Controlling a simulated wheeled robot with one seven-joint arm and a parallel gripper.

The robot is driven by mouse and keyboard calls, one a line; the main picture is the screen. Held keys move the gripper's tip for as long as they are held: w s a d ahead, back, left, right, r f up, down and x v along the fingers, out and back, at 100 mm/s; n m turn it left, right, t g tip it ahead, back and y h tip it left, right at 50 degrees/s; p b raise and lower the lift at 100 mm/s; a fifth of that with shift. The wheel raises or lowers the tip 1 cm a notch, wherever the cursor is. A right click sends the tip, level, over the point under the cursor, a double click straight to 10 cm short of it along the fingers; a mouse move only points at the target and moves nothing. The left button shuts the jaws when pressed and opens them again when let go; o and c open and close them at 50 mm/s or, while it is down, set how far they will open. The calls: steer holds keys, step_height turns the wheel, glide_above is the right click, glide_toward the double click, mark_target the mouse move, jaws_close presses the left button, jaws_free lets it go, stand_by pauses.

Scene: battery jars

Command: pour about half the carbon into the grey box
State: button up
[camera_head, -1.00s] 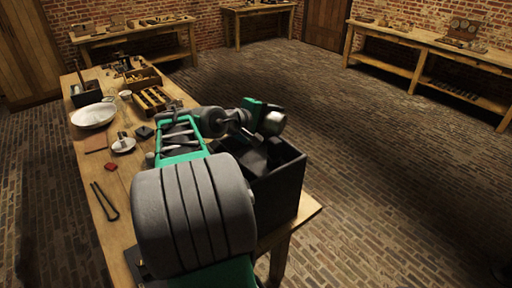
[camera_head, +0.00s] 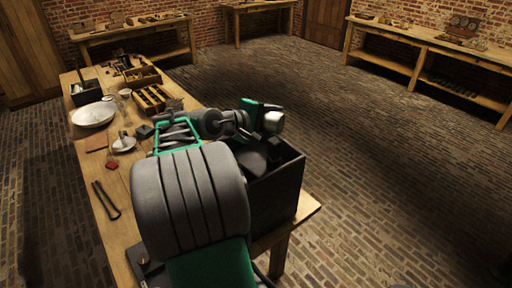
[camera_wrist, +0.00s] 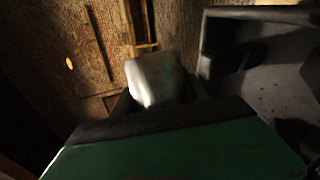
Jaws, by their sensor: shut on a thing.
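The grey box (camera_head: 280,190), dark and open-topped, stands at the near right end of the workbench. My gripper (camera_head: 262,119) is above the box's far rim, shut on a pale, shiny container (camera_head: 273,122). The container also shows in the wrist view (camera_wrist: 155,78), between the fingers, and looks tilted. Its mouth and any carbon inside are hidden. The box's wall and inside (camera_wrist: 275,85) are at the right of the wrist view, with a few small dark specks on a pale inner face. Dark shapes inside the box are hard to make out, and my arm hides part of it.
The workbench (camera_head: 125,185) carries a white dish (camera_head: 93,114), a wooden tray (camera_head: 152,99), a small saucer (camera_head: 124,145), a red piece (camera_head: 112,164) and dark tongs (camera_head: 106,200). Brick floor is open to the right of the bench.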

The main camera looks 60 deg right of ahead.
steer(key=shift+w+r+n+g+p, duration=0.15)
steer(key=shift+r+n+g+p, duration=0.3)
steer(key=shift+p, duration=0.95)
steer(key=shift+w+f+n+g+h+p, duration=0.2)
steer(key=shift+f+n+g+h+p, duration=0.1)
steer(key=shift+f+n+p, duration=0.45)
stand_by(1.3)
steer(key=shift+w+r+n+g, duration=0.25)
steer(key=shift+r+n+g, duration=0.05)
steer(key=shift+n+g, duration=0.1)
stand_by(1.7)
